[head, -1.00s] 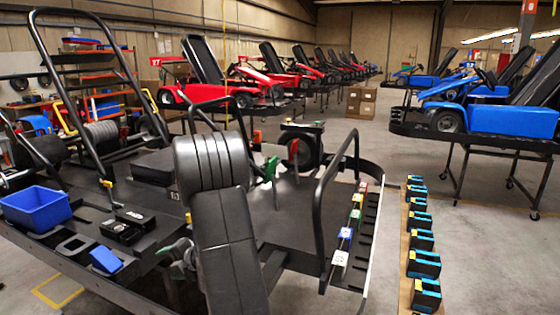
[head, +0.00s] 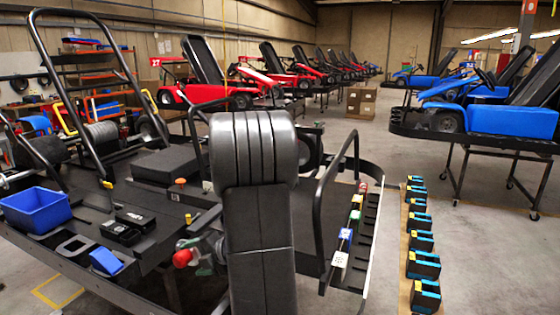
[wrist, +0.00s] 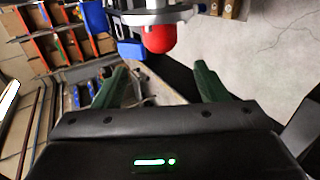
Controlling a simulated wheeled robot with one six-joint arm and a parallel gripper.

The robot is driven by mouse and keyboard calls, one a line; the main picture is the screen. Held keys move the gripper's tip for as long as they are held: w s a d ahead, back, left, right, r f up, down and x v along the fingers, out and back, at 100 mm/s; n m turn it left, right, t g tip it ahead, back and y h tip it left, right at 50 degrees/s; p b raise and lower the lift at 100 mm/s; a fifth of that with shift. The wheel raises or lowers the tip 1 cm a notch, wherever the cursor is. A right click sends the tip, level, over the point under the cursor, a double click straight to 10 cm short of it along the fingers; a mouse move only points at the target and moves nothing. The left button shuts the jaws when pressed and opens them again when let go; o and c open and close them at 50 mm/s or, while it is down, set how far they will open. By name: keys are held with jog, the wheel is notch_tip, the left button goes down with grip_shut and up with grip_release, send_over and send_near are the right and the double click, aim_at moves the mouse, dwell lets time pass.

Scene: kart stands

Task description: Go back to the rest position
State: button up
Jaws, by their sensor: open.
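My gripper (wrist: 160,78) shows in the wrist view as two dark green fingers spread wide apart, with nothing between them. A round red knob (wrist: 158,38) on a metal mount appears beyond the fingertips, at the top of that view.
A blue bin (head: 36,210) sits at the left of the black kart frame (head: 75,262). A black hoop bar (head: 322,215) rises right of my arm. Several black-and-blue blocks (head: 421,265) line a board at the right. Bare floor lies beyond, before a blue kart (head: 495,118).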

jog(key=a+f, duration=0.5)
jog(key=a, duration=0.5)
jog(key=shift+a+f, duration=0.15)
jog(key=shift+f, duration=0.05)
dwell(0.3)
jog(key=shift+w, duration=0.1)
